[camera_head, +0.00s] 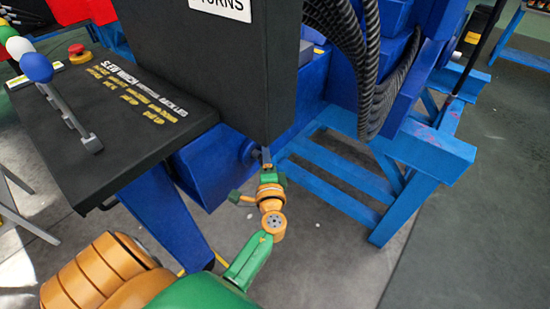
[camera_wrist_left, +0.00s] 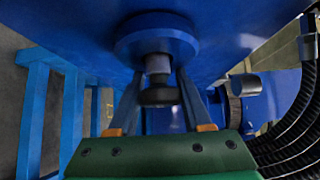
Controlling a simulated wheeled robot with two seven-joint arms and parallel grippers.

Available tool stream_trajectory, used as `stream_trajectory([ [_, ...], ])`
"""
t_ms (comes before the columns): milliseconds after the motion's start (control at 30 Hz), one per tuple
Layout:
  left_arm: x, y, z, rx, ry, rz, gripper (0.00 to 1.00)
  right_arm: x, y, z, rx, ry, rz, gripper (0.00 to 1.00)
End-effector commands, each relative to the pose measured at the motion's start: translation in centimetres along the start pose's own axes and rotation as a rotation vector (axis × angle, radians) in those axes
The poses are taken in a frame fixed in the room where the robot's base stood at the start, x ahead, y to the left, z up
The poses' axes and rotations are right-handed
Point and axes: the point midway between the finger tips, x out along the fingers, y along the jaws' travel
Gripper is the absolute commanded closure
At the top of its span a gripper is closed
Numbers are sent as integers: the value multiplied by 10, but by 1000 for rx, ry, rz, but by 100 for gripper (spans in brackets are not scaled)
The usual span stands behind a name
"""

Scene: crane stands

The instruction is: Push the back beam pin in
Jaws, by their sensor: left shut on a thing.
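The back beam pin (camera_wrist_left: 158,66) shows in the left wrist view as a short grey cylinder with a dark ring-like head at its near end. It sits in a round blue collar (camera_wrist_left: 156,36) on the blue beam (camera_wrist_left: 70,22). My left gripper (camera_wrist_left: 159,82) has one finger on each side of the pin and is shut on it. In the head view my left gripper (camera_head: 267,156) is at the side of the blue beam (camera_head: 215,165), just below the dark box. The pin is too small to make out there. My right gripper is not in view.
A dark control panel (camera_head: 120,110) with coloured-knob levers and a red button (camera_head: 77,52) is at the left. A dark box (camera_head: 215,70) hangs above the gripper. Black hoses (camera_head: 365,75) and a light blue stand (camera_head: 335,185) are to the right. Open floor lies below.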

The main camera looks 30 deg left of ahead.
Motion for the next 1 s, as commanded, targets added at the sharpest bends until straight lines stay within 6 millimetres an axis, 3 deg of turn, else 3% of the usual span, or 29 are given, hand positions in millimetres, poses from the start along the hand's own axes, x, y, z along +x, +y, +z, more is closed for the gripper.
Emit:
stream_trajectory([
  [367, 8, -6, 6, -3, -2, -13, 100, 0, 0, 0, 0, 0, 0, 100],
  [400, 8, -6, 7, -2, -2, -13, 40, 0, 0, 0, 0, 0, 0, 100],
  [467, 8, -6, 7, -2, -2, -11, 24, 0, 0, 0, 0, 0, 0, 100],
  [767, 5, -2, 6, -2, 0, -5, 23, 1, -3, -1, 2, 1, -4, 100],
  [1000, -39, 3, 7, -4, -1, -2, 23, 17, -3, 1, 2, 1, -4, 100],
])
